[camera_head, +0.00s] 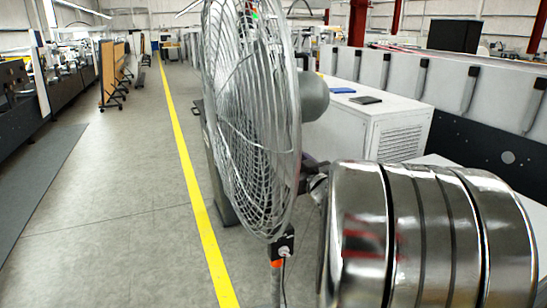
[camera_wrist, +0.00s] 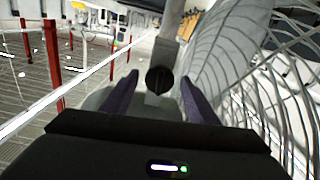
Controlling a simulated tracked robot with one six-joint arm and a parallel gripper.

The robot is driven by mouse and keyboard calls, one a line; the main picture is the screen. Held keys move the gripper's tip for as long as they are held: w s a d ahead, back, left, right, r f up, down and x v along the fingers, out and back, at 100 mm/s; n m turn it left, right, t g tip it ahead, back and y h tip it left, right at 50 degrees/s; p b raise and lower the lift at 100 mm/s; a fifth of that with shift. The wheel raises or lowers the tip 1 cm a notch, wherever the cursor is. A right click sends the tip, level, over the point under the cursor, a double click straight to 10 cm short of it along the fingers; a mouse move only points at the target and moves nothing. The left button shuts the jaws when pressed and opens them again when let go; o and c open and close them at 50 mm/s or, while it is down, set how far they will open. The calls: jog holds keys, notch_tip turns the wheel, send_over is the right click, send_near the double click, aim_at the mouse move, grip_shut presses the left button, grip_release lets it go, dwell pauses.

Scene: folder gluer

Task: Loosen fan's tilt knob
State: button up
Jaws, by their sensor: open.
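The fan (camera_head: 250,120) stands in the middle of the head view, its wire cage seen nearly edge-on and its grey motor housing (camera_head: 314,96) on the right side. In the wrist view, a dark round knob (camera_wrist: 158,80) shows on a light bracket; it looks like the tilt knob. My gripper (camera_wrist: 159,77) is open, with one purple finger on each side of the knob in that view. I cannot tell how far the fingertips reach around it, and see no clear contact. In the head view, my gripper (camera_head: 309,168) is partly hidden behind the fan cage and my arm.
The fan cage (camera_wrist: 230,75) lies close to the right finger in the wrist view. A white cabinet (camera_head: 395,135) with a blue item (camera_head: 342,90) on it stands behind the fan. The grey floor left of the yellow line (camera_head: 185,150) is open.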

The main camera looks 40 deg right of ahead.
jog(key=shift+x, duration=1.05)
jog(key=shift+c, duration=0.5)
jog(key=c, duration=0.9)
